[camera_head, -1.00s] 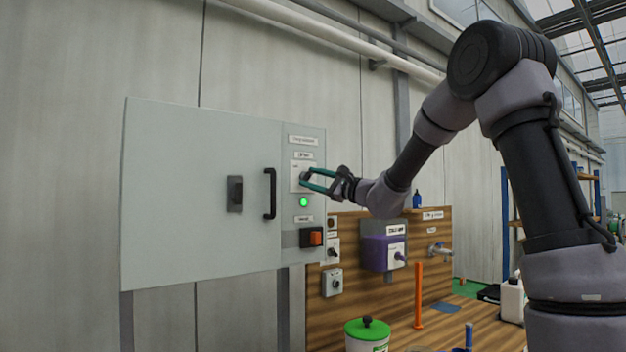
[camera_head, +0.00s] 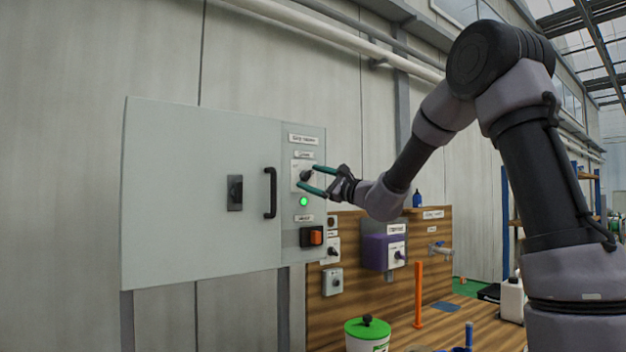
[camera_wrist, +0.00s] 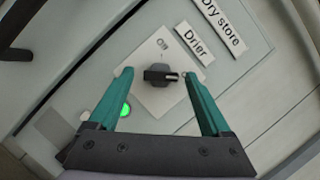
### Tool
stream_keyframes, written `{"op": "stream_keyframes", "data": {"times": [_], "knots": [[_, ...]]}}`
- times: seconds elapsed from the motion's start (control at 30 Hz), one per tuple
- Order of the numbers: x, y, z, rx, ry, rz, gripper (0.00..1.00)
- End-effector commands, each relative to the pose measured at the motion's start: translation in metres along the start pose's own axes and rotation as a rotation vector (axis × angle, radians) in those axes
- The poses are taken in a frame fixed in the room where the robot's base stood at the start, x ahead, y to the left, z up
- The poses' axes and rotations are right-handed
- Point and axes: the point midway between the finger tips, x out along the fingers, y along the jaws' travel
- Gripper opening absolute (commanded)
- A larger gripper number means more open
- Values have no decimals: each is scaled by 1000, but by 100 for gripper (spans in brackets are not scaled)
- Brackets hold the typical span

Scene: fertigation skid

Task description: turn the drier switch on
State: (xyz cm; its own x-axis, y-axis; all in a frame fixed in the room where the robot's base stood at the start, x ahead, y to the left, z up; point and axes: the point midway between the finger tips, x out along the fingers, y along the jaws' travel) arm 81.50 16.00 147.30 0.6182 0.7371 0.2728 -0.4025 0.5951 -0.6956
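The drier switch is a black rotary knob (camera_wrist: 160,76) on a pale square plate, under a label reading "Drier" (camera_wrist: 196,44). In the head view the switch (camera_head: 305,175) is on the right strip of the grey cabinet. My gripper (camera_head: 308,177) is open, with its green fingers on either side of the knob. The wrist view shows gaps between the knob and both fingertips (camera_wrist: 156,74).
A lit green lamp (camera_head: 303,202) is just below the switch, with an orange switch (camera_head: 316,238) lower down. The cabinet door has a black handle (camera_head: 270,193) at left. A purple box (camera_head: 375,253) is on the wooden panel to the lower right.

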Motion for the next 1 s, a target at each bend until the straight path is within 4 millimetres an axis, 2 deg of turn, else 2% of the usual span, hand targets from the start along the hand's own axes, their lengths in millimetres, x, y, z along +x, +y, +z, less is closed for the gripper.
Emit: {"op": "stream_keyframes", "data": {"times": [0.27, 0.7, 0.83, 1.0], "knots": [[-7, -1, 1, -2, -1, -2, 82], [-88, 0, 0, 0, 2, -1, 82], [-102, 0, 0, 0, 1, -1, 82], [-108, 0, 0, -1, 0, -1, 82]]}}
